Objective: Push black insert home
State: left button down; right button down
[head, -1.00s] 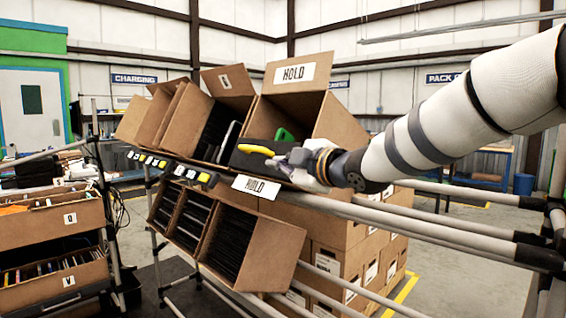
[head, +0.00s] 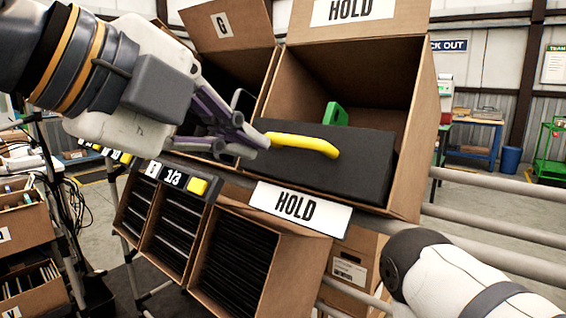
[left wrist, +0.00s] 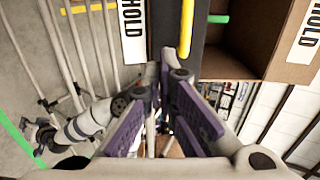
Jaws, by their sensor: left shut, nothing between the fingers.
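The black insert (head: 335,160) sits tilted in the mouth of the large HOLD carton (head: 412,135). A yellow handle (head: 305,143) runs along its front. My left gripper (head: 262,145) is shut and empty, its purple fingers at the left end of the handle. In the left wrist view the fingertips (left wrist: 172,68) are close to the black insert (left wrist: 170,22) and the yellow handle (left wrist: 187,25). I cannot tell whether they touch. My right gripper cannot be made out; only part of an arm of mine shows at the lower right.
A green item (head: 336,114) stands behind the insert inside the carton. A HOLD label (head: 300,207) and a yellow-button display (head: 175,180) are on the rack's front rail. Below, cartons (head: 235,265) hold dark sheets. Rack pipes (head: 495,232) run right.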

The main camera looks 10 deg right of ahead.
aim_at(318, 178)
pick_arm(q)
jog(key=x, duration=1.3)
jog(key=shift+s+d+f, duration=0.15)
jog(key=shift+s+d, duration=0.05)
jog(key=shift+d, duration=0.25)
pick_arm(e)
jog(key=shift+s+d, duration=0.1)
jog(key=shift+s, duration=0.25)
